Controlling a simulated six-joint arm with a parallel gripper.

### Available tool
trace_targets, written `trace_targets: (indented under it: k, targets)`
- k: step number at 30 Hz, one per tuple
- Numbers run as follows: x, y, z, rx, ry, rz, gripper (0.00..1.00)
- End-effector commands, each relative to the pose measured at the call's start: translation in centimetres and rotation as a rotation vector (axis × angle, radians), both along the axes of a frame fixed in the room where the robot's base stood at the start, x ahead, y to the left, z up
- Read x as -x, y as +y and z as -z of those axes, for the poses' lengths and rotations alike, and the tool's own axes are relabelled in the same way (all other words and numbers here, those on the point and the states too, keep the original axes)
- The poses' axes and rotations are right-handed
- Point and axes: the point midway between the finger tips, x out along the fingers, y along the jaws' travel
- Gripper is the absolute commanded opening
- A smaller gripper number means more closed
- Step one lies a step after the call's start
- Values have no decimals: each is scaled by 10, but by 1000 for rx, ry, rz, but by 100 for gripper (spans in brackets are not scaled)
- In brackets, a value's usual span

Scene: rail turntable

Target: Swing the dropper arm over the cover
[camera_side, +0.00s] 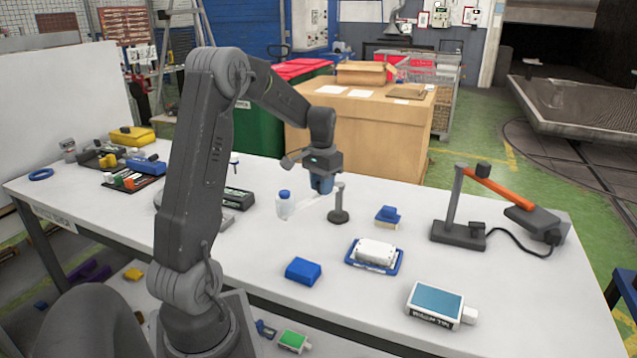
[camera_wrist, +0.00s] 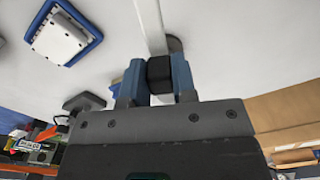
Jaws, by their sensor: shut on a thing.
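My gripper (camera_side: 321,186) is low over the middle of the table, beside a short grey post (camera_side: 339,205) on a round dark base. In the wrist view, my gripper (camera_wrist: 157,80) is shut on a black block (camera_wrist: 159,70) between its blue fingers. A pale bar (camera_wrist: 150,22), which looks like the dropper arm, runs from this block past a dark round base (camera_wrist: 175,45). A white block (camera_side: 376,250) sits on a blue tray, right and nearer than my gripper; it may be the cover. It also shows in the wrist view (camera_wrist: 58,38).
A blue-capped bottle (camera_side: 284,205) stands left of my gripper. A blue block (camera_side: 303,270) lies nearer. A blue-topped piece (camera_side: 387,215) stands to the right. An orange-armed stand (camera_side: 485,187) with a cable is farther right. A labelled box (camera_side: 436,304) is near the front edge.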

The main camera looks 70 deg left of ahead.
Motion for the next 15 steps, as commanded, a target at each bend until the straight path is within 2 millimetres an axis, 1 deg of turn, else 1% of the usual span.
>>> trace_targets:
  k: [15]
  targets:
    - [-21,-26,-1,-2,-4,-489,0]
